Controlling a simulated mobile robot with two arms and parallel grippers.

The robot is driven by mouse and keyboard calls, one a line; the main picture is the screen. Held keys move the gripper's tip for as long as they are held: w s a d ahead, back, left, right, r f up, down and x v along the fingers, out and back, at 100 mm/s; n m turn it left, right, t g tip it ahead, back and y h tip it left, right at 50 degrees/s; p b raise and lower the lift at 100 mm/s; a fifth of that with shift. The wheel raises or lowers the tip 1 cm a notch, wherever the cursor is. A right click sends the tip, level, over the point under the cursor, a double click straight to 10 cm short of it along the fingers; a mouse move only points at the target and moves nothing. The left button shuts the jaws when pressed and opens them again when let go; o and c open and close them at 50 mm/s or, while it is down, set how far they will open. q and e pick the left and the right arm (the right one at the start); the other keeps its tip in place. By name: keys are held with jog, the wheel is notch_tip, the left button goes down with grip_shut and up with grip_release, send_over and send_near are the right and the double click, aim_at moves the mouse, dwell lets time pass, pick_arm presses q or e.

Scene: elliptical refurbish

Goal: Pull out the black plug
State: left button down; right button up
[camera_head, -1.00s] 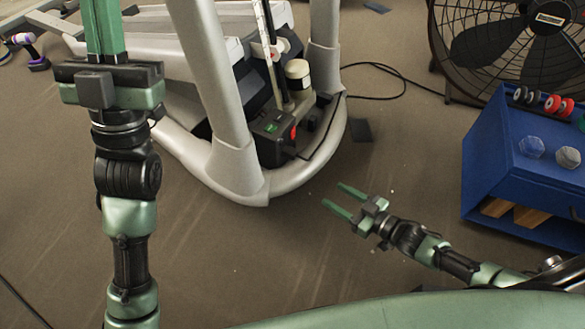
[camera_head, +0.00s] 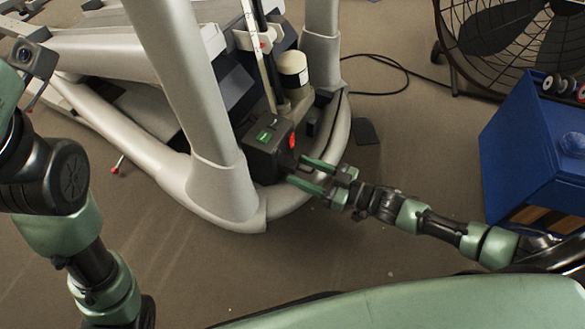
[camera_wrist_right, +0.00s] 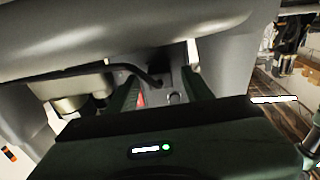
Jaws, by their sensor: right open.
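The black power box (camera_head: 262,162) of the elliptical has a green label and a red switch (camera_head: 292,141). It sits low between the grey frame tubes. My right gripper (camera_head: 297,169) is open, its two green fingers reaching toward the box's right side. The black plug cannot be made out clearly in the head view, where the fingertips are close to its side of the box. In the right wrist view, a curved black cord (camera_wrist_right: 140,72) ends between the spread fingers (camera_wrist_right: 165,88). Whether the fingers touch it cannot be told. My left gripper is out of view.
The elliptical's curved grey base tube (camera_head: 235,215) lies below and around the box. A blue cabinet (camera_head: 525,150) and a black fan (camera_head: 500,45) stand at the right. A black cable (camera_head: 405,80) runs over the floor. The floor in front is clear.

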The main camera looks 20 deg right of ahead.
aim_at(289, 165)
jog(key=shift+b+x, duration=0.45)
jog(key=shift+x, duration=1.05)
grip_shut()
